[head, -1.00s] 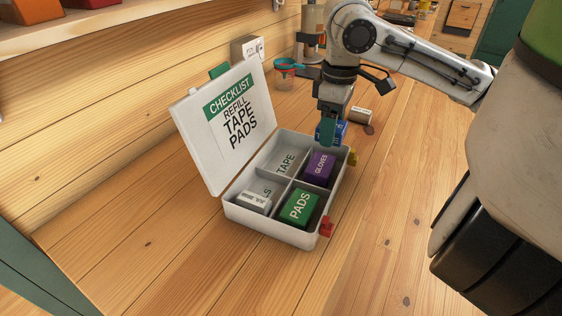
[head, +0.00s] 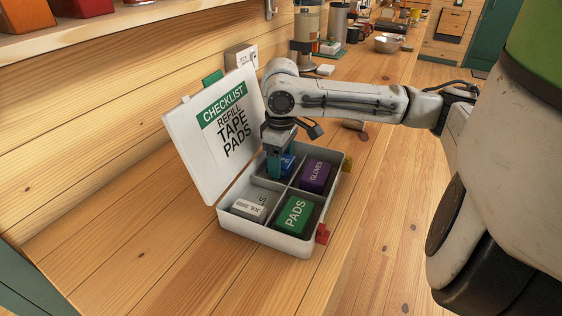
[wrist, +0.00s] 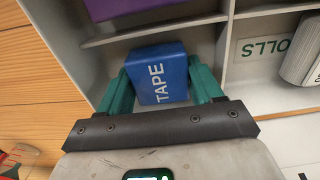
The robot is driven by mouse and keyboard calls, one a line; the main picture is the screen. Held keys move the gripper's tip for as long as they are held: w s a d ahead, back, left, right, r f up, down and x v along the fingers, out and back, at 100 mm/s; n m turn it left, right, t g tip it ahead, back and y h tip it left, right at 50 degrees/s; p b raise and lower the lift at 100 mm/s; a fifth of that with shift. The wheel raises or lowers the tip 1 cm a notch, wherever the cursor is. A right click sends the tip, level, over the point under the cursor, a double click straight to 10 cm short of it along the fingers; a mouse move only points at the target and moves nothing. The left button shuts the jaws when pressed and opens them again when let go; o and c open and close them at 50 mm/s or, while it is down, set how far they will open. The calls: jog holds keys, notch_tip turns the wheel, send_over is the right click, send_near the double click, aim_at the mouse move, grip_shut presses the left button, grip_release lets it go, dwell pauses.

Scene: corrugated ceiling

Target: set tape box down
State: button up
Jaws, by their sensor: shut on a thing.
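The blue tape box (head: 288,163), labelled TAPE in the wrist view (wrist: 158,74), is between the teal fingers of my gripper (head: 278,163). The fingers, also in the wrist view (wrist: 161,88), are shut on its two sides. The box is within the back-left compartment of the white case (head: 262,238), whose TAPE label showed earlier. I cannot tell whether it touches the compartment floor. My gripper and wrist hide part of it in the head view.
A purple GLOVES box (head: 315,175), a green PADS box (head: 295,214) and a white item (head: 249,207) fill the other compartments. The open checklist lid (head: 213,135) stands close left of my wrist. Bare counter (head: 150,220) lies left of the case.

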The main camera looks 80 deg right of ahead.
jog(key=shift+f, duration=0.2)
jog(key=shift+f, duration=0.2)
jog(key=o, duration=1)
jog(key=shift+o, duration=0.2)
jog(key=shift+r, duration=0.1)
notch_tip(320, 180, up, 12)
jog(key=p, duration=0.1)
jog(key=shift+r, duration=0.15)
